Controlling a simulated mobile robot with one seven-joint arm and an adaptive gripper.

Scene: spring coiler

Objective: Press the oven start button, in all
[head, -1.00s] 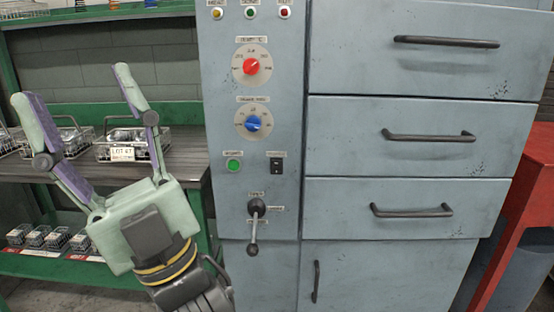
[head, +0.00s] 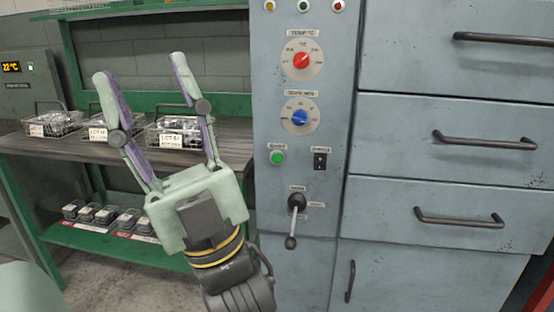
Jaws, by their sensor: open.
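The oven (head: 300,256) is a blue-grey cabinet with a control panel at its left side. A green round button (head: 278,157) sits on the panel under a small label too blurred to read. A red dial (head: 302,60) and a blue dial (head: 300,118) are above it. My gripper (head: 141,75) is open and empty, fingers pointing up, left of the panel and apart from the button.
A green-framed bench (head: 50,150) at left holds several wire baskets (head: 180,133) of parts with lot tags. Small boxes (head: 104,216) stand on its lower shelf. Drawer handles (head: 485,140) stick out at right. Indicator lamps (head: 303,6) top the panel.

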